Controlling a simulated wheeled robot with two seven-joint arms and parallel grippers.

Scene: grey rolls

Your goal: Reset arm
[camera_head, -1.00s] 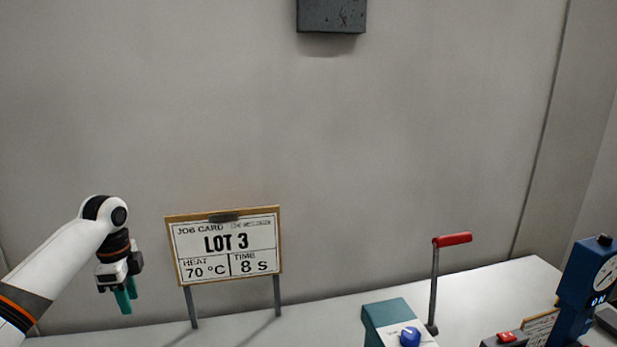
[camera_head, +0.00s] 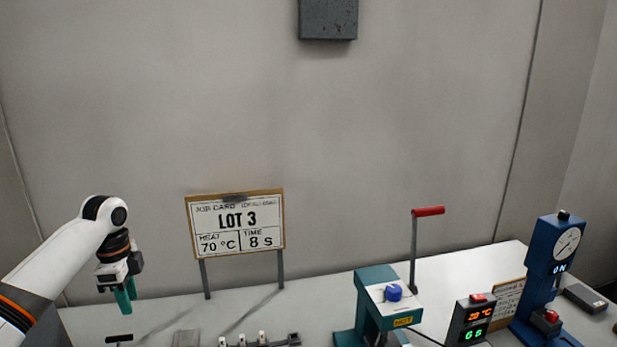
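My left gripper (camera_head: 124,298) hangs from my white arm at the left, with its teal fingers pointing down above the white table (camera_head: 450,268). The fingers lie close together in this view, and I cannot tell whether there is a gap between them. No object shows in them. My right arm and gripper are not in view.
A job card (camera_head: 236,223) reading LOT 3, 70 °C, 8 S stands on posts. A teal press (camera_head: 376,297) with a red-handled lever (camera_head: 428,211), a display box (camera_head: 472,321) and a blue gauge stand (camera_head: 541,268) are at right. A rack (camera_head: 262,340) shows at the bottom edge.

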